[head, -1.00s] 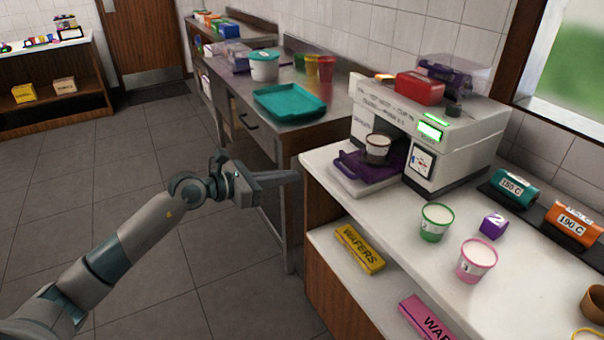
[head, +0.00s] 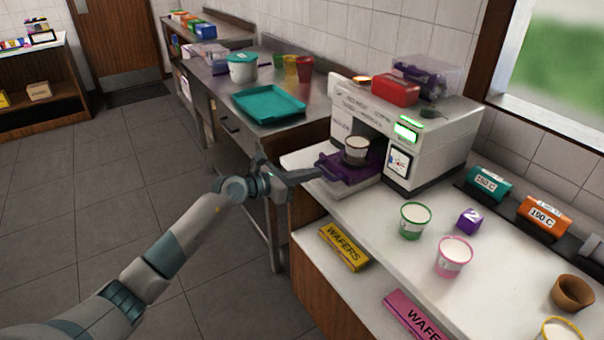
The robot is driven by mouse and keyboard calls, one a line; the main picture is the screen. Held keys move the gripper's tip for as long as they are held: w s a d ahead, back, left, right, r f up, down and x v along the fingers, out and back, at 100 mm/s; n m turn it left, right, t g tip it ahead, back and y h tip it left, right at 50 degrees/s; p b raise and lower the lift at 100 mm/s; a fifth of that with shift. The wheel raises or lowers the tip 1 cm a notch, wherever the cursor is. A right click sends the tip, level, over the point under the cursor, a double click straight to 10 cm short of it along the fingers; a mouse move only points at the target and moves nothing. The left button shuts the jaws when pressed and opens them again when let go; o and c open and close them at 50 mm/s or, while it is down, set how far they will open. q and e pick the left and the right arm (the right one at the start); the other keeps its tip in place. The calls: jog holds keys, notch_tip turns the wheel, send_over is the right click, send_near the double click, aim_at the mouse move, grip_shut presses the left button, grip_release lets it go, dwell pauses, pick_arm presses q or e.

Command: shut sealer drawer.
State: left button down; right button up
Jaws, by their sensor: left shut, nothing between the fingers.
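The white sealer (head: 436,133) stands on the counter by the wall, with a lit green display. Its drawer, a purple tray (head: 347,171) on a pale base, sticks out at the front left. A brown-and-white cup (head: 356,151) sits upright in the tray, at the machine's opening. My left gripper (head: 318,173) is shut and empty, pointing right, with its tips at the drawer's front left edge. I cannot tell whether they touch it. My right gripper is not in view.
A teal tray (head: 269,104) lies on the steel table behind.

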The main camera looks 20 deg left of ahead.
aim_at(348, 157)
pick_arm(q)
jog(key=shift+w, duration=0.1)
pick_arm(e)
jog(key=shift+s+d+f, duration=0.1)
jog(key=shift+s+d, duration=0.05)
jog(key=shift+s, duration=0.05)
